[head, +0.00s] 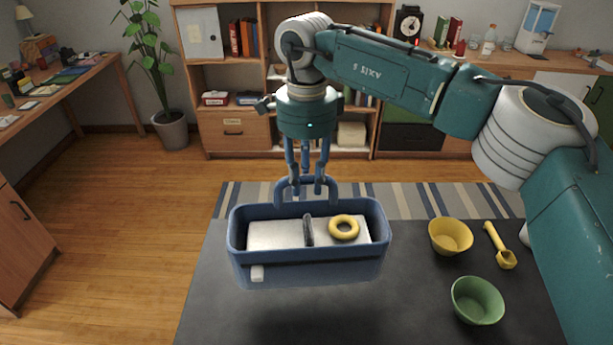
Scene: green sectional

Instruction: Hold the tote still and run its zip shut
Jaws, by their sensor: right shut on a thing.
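The blue tote (315,270) is an open-topped bin with an arched handle, in the middle of the head view. My right gripper (308,186) points down from above and is shut on the tote's handle. The tote looks level and seems to hang above the dark table, with a shadow below it. Inside, a dark divider splits a pale floor or lining. A yellow ring (333,229) lies in the right compartment. A small white tab (257,273) is on the tote's front left. I see no zip. My left gripper is not in view.
The dark table (215,310) is clear at its front left. On its right are a yellow bowl (451,238), a green bowl (477,302) and a yellow scoop (505,258). A striped rug lies behind the table, with shelves further back.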

